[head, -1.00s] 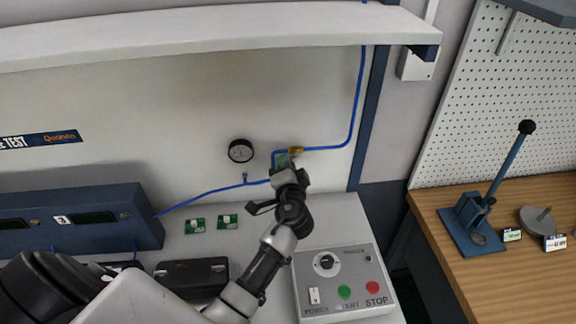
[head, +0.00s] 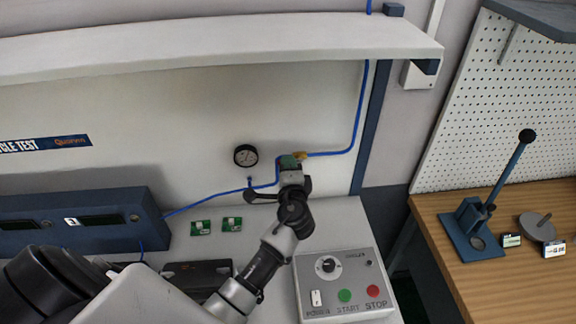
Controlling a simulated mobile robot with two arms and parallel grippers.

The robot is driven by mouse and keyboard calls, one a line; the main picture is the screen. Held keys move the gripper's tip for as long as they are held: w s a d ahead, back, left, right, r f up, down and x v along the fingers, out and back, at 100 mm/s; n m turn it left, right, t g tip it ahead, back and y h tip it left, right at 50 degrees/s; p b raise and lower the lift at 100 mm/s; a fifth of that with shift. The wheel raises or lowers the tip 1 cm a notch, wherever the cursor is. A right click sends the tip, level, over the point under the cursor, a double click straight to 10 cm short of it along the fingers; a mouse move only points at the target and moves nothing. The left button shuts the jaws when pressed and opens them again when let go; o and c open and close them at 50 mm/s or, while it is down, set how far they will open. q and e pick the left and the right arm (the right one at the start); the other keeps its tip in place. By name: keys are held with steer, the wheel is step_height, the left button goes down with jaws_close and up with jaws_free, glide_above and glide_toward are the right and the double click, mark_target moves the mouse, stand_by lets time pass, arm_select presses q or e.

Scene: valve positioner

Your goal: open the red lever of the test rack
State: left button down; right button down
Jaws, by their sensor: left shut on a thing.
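A small brass fitting (head: 300,155) sits on the blue air tube at the back of the rack. My left gripper (head: 290,167) is right beside it, just in front and to its left. Its jaws are shut on a part at the fitting, which they largely hide. A small green patch (head: 289,161) shows at the fingertips; I cannot tell whether it belongs to the gripper or to the part held. I see no red lever; the gripper covers that spot. My right gripper is not in view.
A round gauge (head: 245,156) hangs left of the gripper. A white shelf (head: 210,38) juts out above. A grey control box (head: 340,285) and two green boards (head: 201,228) lie on the bench. A blue lever press (head: 478,225) stands on the wooden table at right.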

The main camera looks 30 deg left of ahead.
arm_select(q)
steer(key=c, duration=1.1)
jaws_free()
steer(key=b+v, duration=0.3)
steer(key=v, duration=0.8)
steer(key=shift+b, duration=0.35)
